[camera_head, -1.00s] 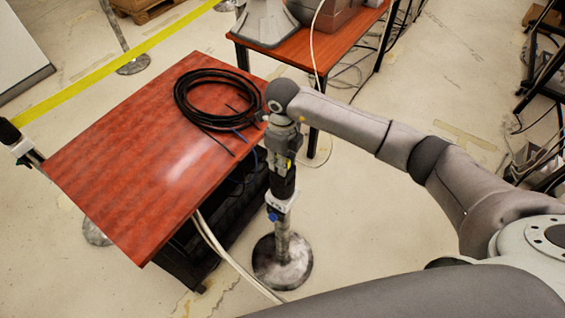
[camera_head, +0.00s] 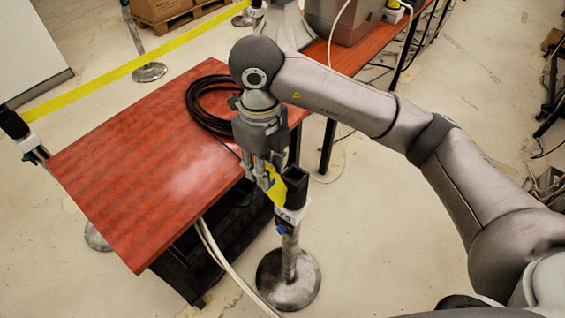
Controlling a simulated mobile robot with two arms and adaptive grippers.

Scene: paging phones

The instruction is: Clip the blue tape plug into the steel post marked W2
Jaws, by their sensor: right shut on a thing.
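The tape runs beside the black head (camera_head: 297,187) of a steel post (camera_head: 290,258). The post stands upright on a round base by the table. It has a white label (camera_head: 291,214), too small to read, and a blue part (camera_head: 282,228) below it. My left gripper is out of view.
The red table (camera_head: 140,165) holds a coiled black cable (camera_head: 205,105). A second table (camera_head: 375,40) stands behind. Another post (camera_head: 22,130) with yellow tape (camera_head: 140,62) is at the left. White cables (camera_head: 222,262) run along the floor.

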